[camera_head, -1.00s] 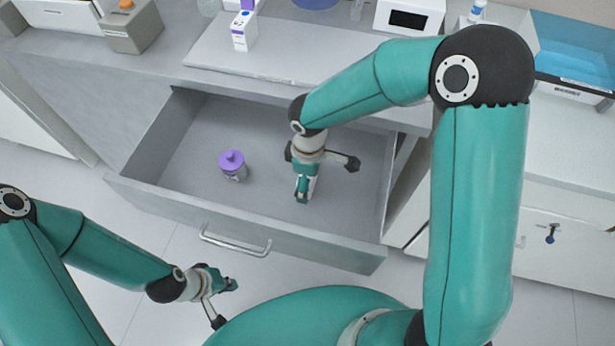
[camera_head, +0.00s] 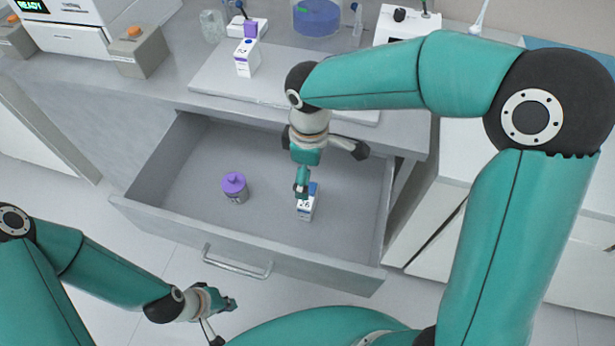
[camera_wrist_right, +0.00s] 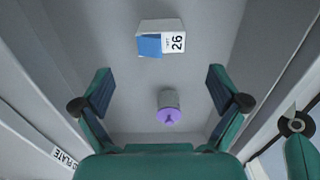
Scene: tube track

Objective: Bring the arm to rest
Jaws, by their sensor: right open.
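My right gripper (camera_head: 322,168) is over the open drawer (camera_head: 160,210) in the head view. Its fingers are spread and empty in the right wrist view (camera_wrist_right: 158,92). A small white box with a blue part (camera_head: 307,203) lies in the drawer, partly hidden behind that gripper in the head view. The box also shows in the wrist view (camera_wrist_right: 162,40), apart from the fingers. My left gripper (camera_head: 220,318) is in front of the drawer, with its fingers apart and nothing between them.
A purple-lidded jar (camera_head: 234,187) stands in the drawer. The drawer front has a handle (camera_head: 236,263).

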